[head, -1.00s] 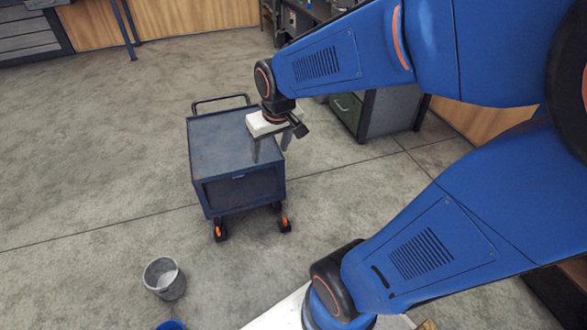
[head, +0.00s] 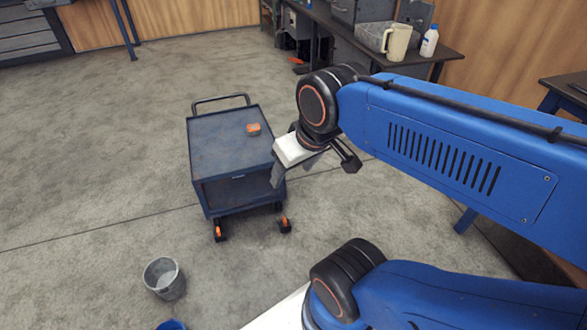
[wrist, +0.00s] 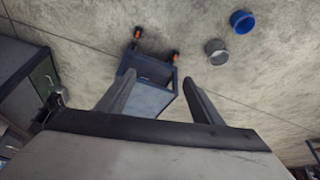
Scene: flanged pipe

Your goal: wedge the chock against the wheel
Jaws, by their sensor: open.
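A small orange block (head: 253,129), probably the chock, lies on the top of the dark blue cart (head: 210,150). The cart's near wheels (head: 219,231) are dark casters with orange parts, standing on the floor. My gripper (head: 290,172) is open and empty, in the air at the cart's right side in the head view. In the wrist view its two grey fingers are wide apart (wrist: 160,90), with the cart (wrist: 152,98) showing beyond and between them, apart from them. The orange block cannot be made out in the wrist view, but orange wheel parts (wrist: 137,33) show there.
A grey bucket (head: 164,278) stands on the floor in front of the cart, and a blue bucket (wrist: 242,21) stands near it. A workbench (head: 390,40) with a jug (head: 397,41) and bottle is at the back right. The floor left of the cart is clear.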

